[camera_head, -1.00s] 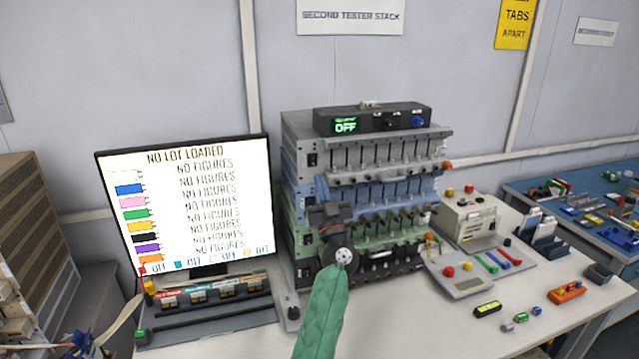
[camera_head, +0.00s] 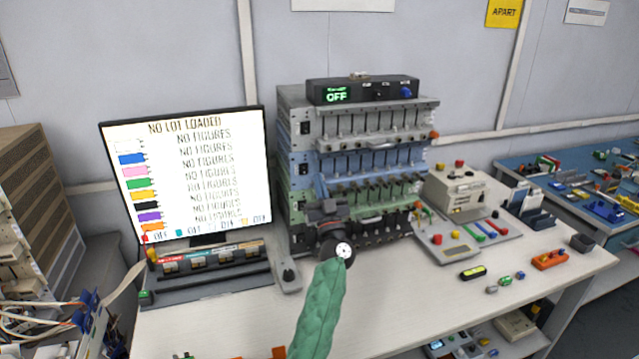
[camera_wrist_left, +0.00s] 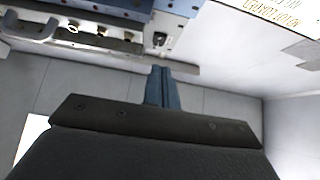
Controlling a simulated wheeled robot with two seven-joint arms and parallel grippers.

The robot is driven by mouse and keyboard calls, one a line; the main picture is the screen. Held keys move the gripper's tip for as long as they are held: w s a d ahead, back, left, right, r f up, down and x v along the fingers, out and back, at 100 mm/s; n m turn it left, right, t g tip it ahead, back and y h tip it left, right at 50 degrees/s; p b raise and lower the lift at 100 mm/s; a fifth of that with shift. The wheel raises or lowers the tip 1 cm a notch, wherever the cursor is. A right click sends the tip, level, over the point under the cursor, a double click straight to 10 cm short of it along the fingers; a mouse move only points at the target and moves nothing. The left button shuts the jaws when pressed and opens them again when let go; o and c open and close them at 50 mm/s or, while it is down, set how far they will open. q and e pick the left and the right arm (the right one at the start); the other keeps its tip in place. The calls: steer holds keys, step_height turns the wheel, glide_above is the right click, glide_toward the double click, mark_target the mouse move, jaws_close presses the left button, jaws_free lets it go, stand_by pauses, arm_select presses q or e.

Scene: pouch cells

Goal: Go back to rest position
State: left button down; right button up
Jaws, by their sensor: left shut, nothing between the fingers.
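My left gripper (camera_head: 326,209) is in front of the lower tiers of the tester stack (camera_head: 362,150), at the end of my green-sleeved arm. It partly hides the green tier and the dark bottom tier. In the left wrist view its blue fingers (camera_wrist_left: 161,88) are together, with nothing between them. The stack's grey and blue tiers show beyond the fingertips there. I cannot tell the exact gap between the gripper and the stack. My right gripper is out of view.
A monitor (camera_head: 190,178) reading "NO LOT LOADED" stands left of the stack, behind a row of small labelled bins (camera_head: 210,262). A beige device (camera_head: 461,195) and a button panel (camera_head: 447,240) are to the right. The front of the white table (camera_head: 400,300) is mostly clear.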

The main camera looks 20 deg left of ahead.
arm_select(q)
steer(key=s+d+f+m+g+h, duration=0.45)
steer(key=s+f+m+h, duration=0.25)
steer(key=s+f+h, duration=0.5)
steer(key=s+d+f+m+g+h, duration=0.3)
steer(key=s+d+f+m+h, duration=0.25)
steer(key=s+f+h, duration=0.55)
steer(key=s+a+f+n+g+y, duration=0.1)
steer(key=s+a+f+g+y, duration=0.25)
steer(key=s, duration=0.55)
steer(key=s+a+f+n+g+y, duration=0.15)
steer(key=s+f+g, duration=0.3)
steer(key=s, duration=0.45)
steer(key=s+a+f+n+g+y, duration=0.1)
steer(key=s+a+f+g+y, duration=0.3)
steer(key=s, duration=0.5)
steer(key=s+d+f, duration=0.1)
steer(key=d+f, duration=0.1)
steer(key=f, duration=1.5)
steer(key=s+d+f+h, duration=0.1)
steer(key=s+d+f, duration=0.1)
steer(key=f, duration=1.5)
steer(key=shift+d, duration=0.35)
